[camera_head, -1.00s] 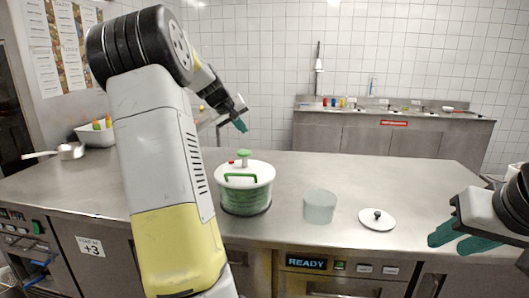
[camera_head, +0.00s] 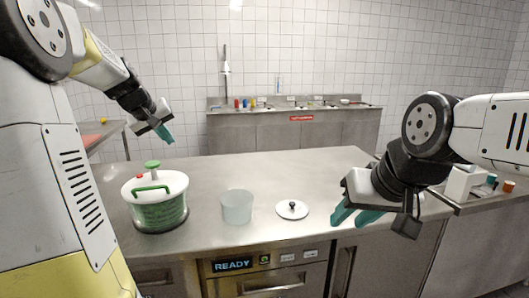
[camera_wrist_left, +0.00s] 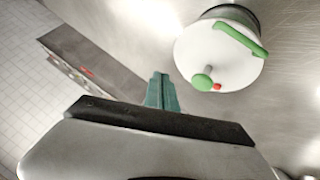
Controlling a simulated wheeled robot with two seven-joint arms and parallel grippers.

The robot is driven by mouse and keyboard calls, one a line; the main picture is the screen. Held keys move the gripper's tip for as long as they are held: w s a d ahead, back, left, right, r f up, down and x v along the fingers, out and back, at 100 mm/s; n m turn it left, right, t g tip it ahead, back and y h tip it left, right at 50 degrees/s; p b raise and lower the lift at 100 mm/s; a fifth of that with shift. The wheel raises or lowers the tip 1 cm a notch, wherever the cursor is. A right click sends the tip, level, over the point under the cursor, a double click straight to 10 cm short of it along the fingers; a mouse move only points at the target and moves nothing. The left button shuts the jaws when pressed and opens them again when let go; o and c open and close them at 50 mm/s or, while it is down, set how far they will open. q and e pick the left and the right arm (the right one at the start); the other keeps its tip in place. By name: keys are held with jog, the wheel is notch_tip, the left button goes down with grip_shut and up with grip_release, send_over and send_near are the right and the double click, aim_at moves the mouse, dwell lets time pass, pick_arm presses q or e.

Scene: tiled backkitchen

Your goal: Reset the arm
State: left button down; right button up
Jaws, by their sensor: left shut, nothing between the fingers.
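My left gripper (camera_head: 163,131) is at the upper left in the head view, raised above the counter behind the salad spinner. Its teal fingers are together with nothing between them, as the left wrist view (camera_wrist_left: 161,92) also shows. My right gripper (camera_head: 357,216) is at the right, by the counter's front edge. Its two teal fingers are apart and empty. The salad spinner (camera_head: 157,207), white-lidded with a green handle and knob, stands on the counter below my left gripper; its lid (camera_wrist_left: 200,45) shows at the upper right in the left wrist view.
On the steel counter (camera_head: 250,168), a translucent tub (camera_head: 237,208) and a white lid with a black knob (camera_head: 292,209) stand right of the spinner. A back sink counter (camera_head: 290,130) stands by the tiled wall. The counter behind the tub is clear.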

pick_arm(q)
jog(key=s+d+m+g, duration=0.1)
jog(key=s+d+m, duration=0.2)
jog(key=s+d, duration=1.1)
jog(key=s+d+f+m, duration=0.1)
jog(key=s+d+f, duration=0.1)
jog(key=s, duration=0.6)
jog(key=s+d+f+m+g+h, duration=0.1)
jog(key=s+d+f+m, duration=0.1)
jog(key=s, duration=0.6)
jog(key=shift+f, duration=0.9)
